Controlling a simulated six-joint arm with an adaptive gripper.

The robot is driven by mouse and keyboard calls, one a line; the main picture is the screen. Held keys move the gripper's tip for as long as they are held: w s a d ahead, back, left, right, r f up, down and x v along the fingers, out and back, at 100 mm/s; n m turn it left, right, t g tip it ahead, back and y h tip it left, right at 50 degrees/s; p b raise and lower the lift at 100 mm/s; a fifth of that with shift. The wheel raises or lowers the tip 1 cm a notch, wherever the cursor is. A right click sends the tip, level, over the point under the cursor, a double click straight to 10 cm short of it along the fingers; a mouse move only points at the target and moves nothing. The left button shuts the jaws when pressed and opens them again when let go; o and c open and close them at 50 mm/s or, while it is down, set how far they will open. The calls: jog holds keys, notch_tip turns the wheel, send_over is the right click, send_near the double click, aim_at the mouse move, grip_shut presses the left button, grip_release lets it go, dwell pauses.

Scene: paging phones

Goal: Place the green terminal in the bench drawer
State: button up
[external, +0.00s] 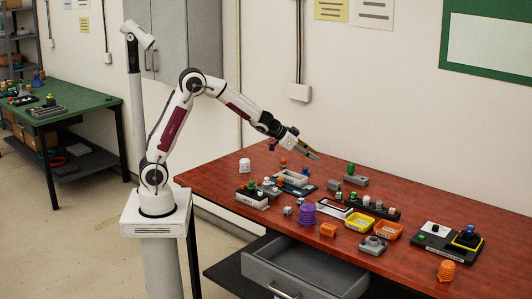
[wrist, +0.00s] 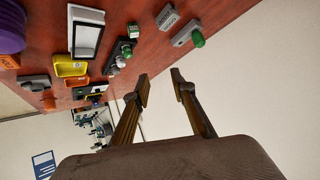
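The bench drawer (external: 262,270) is grey, pulled open below the front edge of the red-brown bench, and looks empty where I can see into it. Two green things could be the terminal, and I cannot tell which. One is a small block with a green top (wrist: 132,30), beside a dark strip of parts. The other is a rounded green piece (wrist: 198,39) at the end of a grey block; green also shows near the back of the bench in the external view (external: 350,168). My gripper (external: 314,155) is above the back of the bench, open and empty, its fingers apart (wrist: 160,78).
The bench top (external: 410,190) is crowded with small parts. A purple stack (external: 307,215), yellow bin (external: 359,221), orange bin (external: 388,231) and white-framed tray (external: 334,208) stand towards the front. A black-and-grey device (external: 447,242) is at the right. The wall is close behind.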

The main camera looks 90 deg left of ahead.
aim_at(339, 193)
jog(key=w+f+h, duration=0.1)
jog(key=w+f, duration=0.1)
jog(key=f, duration=0.2)
jog(key=w+f+m+h, duration=0.1)
jog(key=w+f, duration=0.1)
jog(key=f, duration=0.2)
jog(key=w+d+f+h, duration=0.1)
jog(key=w+f, duration=0.1)
jog(key=f, duration=0.2)
jog(key=shift+w+d+f, duration=0.1)
jog(key=shift+w+f, duration=0.05)
jog(key=shift+f, duration=0.1)
jog(key=shift+w+d+f, duration=0.1)
jog(key=shift+f, duration=0.5)
jog(key=shift+x, duration=1.25)
jog(key=shift+w+d+f, duration=0.1)
jog(key=shift+x, duration=2.45)
jog(key=shift+d, duration=0.15)
grip_shut()
